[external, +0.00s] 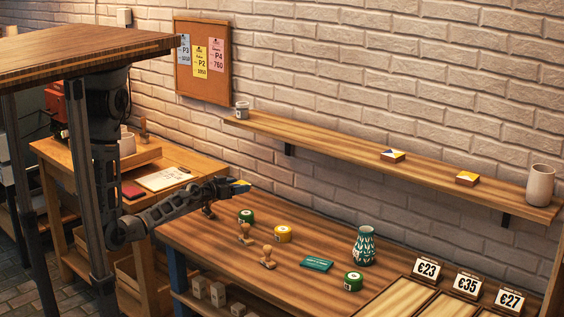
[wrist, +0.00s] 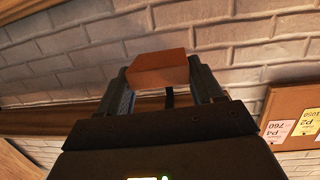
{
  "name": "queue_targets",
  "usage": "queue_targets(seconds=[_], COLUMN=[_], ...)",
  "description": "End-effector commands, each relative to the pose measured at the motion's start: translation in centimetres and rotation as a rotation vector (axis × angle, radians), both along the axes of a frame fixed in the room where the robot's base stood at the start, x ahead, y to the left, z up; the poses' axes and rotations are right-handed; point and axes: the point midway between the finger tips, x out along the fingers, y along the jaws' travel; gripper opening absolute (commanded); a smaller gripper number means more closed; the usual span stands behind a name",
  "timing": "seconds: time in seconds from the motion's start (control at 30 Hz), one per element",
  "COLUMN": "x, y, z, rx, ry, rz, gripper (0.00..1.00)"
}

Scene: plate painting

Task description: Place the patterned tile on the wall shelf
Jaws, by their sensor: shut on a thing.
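The patterned tile (external: 241,183), with blue and yellow showing, is in my gripper (external: 232,189) in the external view, above the left end of the workbench. In the wrist view, the tile (wrist: 162,69) shows a plain terracotta side between the two fingers of my gripper (wrist: 162,80), which are shut on it. The wall shelf (external: 325,142) is a long wooden board on the brick wall, higher than my gripper and to its right. Two other patterned tiles, one blue, white and yellow (external: 392,156) and one yellow and brown (external: 467,177), lie on the shelf, apart.
A grey cup (external: 242,110) stands at the shelf's left end and a pale cup (external: 540,185) at its right end. Shelf room is free between them and the tiles. Jars, stamps and a teal vase (external: 364,246) stand on the workbench (external: 215,262). A corkboard (external: 203,88) hangs left.

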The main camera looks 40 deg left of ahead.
Motion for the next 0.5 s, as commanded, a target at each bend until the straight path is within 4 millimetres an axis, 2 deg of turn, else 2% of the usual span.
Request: queue_targets(seconds=[0.27,0.37,0.5], x=[2.5,3.3,4.0], y=[-5.6,-8.6,-14.4], z=[1.9,2.9,4.9], rx=[0.002,0.002,0.004], ry=[-0.007,-0.008,-0.009], rz=[-0.176,-0.263,-0.425], gripper=[0.32,0.32,0.32])
